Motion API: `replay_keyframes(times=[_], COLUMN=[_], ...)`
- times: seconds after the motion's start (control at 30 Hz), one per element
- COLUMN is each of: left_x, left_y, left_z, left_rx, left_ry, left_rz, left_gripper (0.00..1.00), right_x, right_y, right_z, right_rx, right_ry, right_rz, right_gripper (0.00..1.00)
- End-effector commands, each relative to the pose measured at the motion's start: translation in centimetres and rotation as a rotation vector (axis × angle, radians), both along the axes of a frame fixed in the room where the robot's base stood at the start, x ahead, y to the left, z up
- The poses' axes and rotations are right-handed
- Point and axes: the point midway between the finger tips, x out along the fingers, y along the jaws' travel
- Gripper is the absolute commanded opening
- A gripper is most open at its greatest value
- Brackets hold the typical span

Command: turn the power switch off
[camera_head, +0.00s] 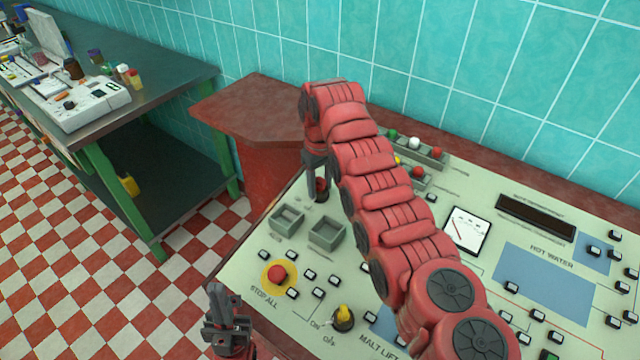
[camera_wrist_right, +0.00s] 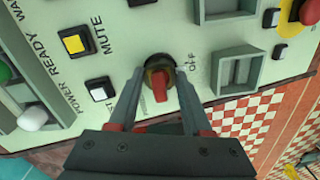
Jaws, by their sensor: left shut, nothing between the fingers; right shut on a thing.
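The power switch is a rotary knob with a red handle (camera_wrist_right: 160,86) in a dark round collar, in the middle of the right wrist view. An "OFF" label is right of it there; the lettering at left is partly hidden. In the head view its red part (camera_head: 322,184) shows at the panel's far left corner. My right gripper (camera_wrist_right: 160,74) is shut on the knob, one finger on each side; it also shows in the head view (camera_head: 316,192). The red handle points roughly up and down in the wrist view. My left gripper (camera_head: 228,308) is shut and empty, near the front left edge.
Two grey square frames (camera_head: 326,233) stand on the panel near the knob. A red stop button (camera_head: 277,274) and a yellow rotary switch (camera_head: 343,315) lie nearer the front. My right arm hides the panel's middle. A green-legged bench (camera_head: 165,100) stands at left.

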Motion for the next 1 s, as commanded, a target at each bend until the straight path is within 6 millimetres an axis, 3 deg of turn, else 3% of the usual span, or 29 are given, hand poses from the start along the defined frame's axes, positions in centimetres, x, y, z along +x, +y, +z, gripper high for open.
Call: replay_keyframes(times=[0.1, 0.13, 0.3, 0.67, 1.0], left_x=[0.0, 0.0, 0.0, 0.0, 0.0], left_y=[0.0, 0.0, 0.0, 0.0, 0.0], left_z=[0.0, 0.0, 0.0, -0.1, -0.7], left_rx=[0.0, 0.0, 0.0, 0.0, 0.0], left_ry=[0.0, 0.0, 0.0, 0.0, 0.0], left_rz=[0.0, 0.0, 0.0, 0.0, 0.0], left_gripper=[0.0, 0.0, 0.0, 0.0, 0.0], right_x=[0.1, 0.1, 0.1, 0.1, 0.0], right_y=[0.0, 0.0, 0.0, 0.0, 0.0], right_z=[0.1, 0.1, 0.1, 0.5, 5.5], right_rx=[0.001, 0.001, 0.0, 0.0, -0.002], right_ry=[-0.004, -0.004, -0.004, -0.002, -0.001], right_rz=[0.0, 0.0, 0.0, 0.0, -0.001], right_gripper=[0.0, 0.51, 0.79, 0.79, 0.79])
